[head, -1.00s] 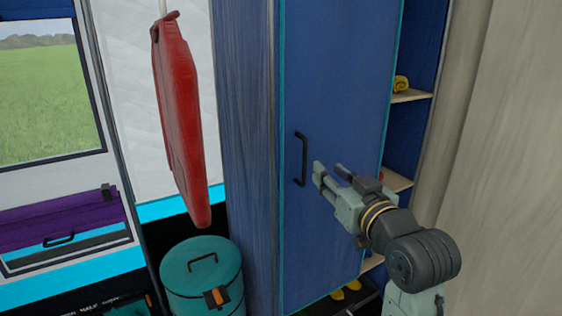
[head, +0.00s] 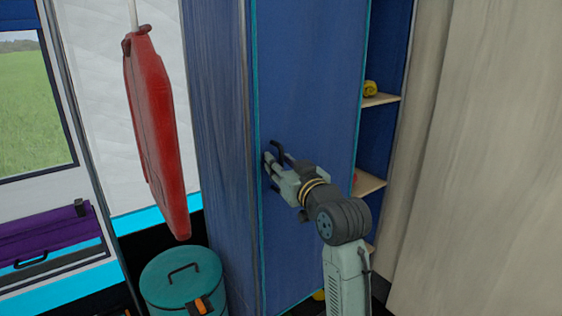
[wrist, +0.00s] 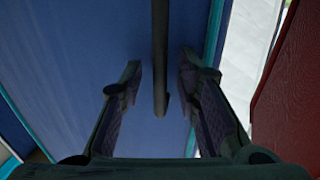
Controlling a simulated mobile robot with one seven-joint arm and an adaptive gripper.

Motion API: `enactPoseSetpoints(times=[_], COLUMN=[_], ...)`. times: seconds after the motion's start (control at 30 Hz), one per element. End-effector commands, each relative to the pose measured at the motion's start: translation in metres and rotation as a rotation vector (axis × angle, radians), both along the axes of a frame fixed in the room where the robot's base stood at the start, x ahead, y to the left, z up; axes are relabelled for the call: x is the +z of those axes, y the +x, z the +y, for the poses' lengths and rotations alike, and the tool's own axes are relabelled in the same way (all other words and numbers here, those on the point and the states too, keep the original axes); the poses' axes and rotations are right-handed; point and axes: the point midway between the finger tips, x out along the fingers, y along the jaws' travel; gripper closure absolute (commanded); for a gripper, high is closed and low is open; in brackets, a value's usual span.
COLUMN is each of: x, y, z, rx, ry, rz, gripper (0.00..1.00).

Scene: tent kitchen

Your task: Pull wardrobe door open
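The wardrobe door (head: 310,90) is a tall blue panel with teal edging, and it also shows in the wrist view (wrist: 75,75). Its dark bar handle (wrist: 160,45) is upright near the door's left edge in the head view, mostly hidden there by my gripper (head: 272,160). In the wrist view, my gripper (wrist: 160,68) is open, with one finger on each side of the handle. A gap shows between the handle and each finger. Shelves show past the door's right edge; I cannot tell whether the door covers them.
A red bag-like object (head: 158,130) hangs left of the wardrobe. Below it stands a teal lidded bin (head: 180,285). Shelves (head: 370,185) hold a yellow item (head: 370,88). A pale curtain-like wall (head: 475,150) is on the right.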

Motion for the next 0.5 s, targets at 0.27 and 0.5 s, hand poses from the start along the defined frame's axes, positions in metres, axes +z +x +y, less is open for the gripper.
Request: enactPoseSetpoints(times=[0.27,0.5], x=[0.0002,0.0002], y=[0.0018,0.0017], z=[0.0008,0.0007], rx=[0.0,0.0], ry=[0.0,0.0], rz=[-0.001,-0.001], gripper=[0.7,0.85])
